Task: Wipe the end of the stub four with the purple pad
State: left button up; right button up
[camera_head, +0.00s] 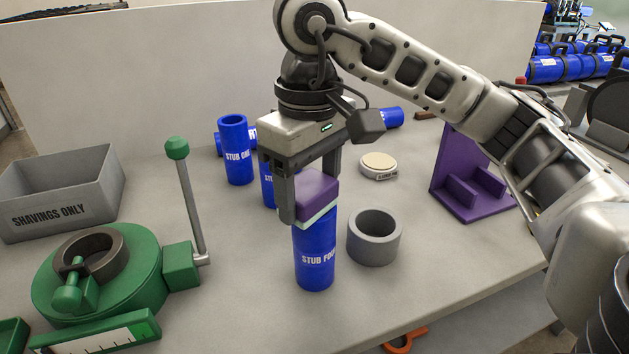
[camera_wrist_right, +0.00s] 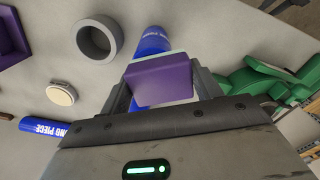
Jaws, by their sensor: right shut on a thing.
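The stub four (camera_head: 316,258) is a blue cylinder standing upright on the table in the head view, with its white label facing me. My right gripper (camera_head: 307,205) is shut on the purple pad (camera_head: 317,187), which has a pale underside layer. The pad sits at the top end of stub four and appears to touch it, hiding that end. In the right wrist view the purple pad (camera_wrist_right: 160,82) lies between the fingers, with part of the blue stub four (camera_wrist_right: 152,40) behind it. My left gripper is not in view.
A grey ring (camera_head: 374,240) stands just right of stub four. The green clamp (camera_head: 100,275) with its upright lever is at left, near the grey shavings box (camera_head: 60,192). Stub one (camera_head: 236,150) and another blue stub stand behind. A purple holder (camera_head: 468,180) is at right.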

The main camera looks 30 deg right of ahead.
jog(key=shift+w+d+f, duration=0.1)
jog(key=shift+w+d, duration=0.1)
jog(key=shift+d, duration=0.5)
jog(key=shift+w+d, duration=0.2)
jog(key=shift+d, duration=0.5)
jog(key=shift+s+a, duration=0.25)
jog(key=shift+a, duration=0.5)
jog(key=shift+s+a, duration=0.2)
jog(key=shift+a, duration=0.55)
jog(key=shift+w+d, duration=0.2)
jog(key=shift+d, duration=0.45)
jog(key=shift+w+d, duration=0.25)
jog(key=shift+d, duration=0.6)
jog(key=shift+s+a, duration=0.2)
jog(key=shift+a, duration=0.55)
jog(key=shift+s+a, duration=0.15)
jog(key=shift+a, duration=0.55)
jog(key=shift+d, duration=0.1)
jog(key=shift+w+d+b, duration=0.15)
jog(key=shift+w+d, duration=0.05)
jog(key=shift+d, duration=0.45)
jog(key=shift+w+d+b, duration=0.15)
jog(key=shift+d, duration=0.5)
jog(key=shift+a, duration=0.1)
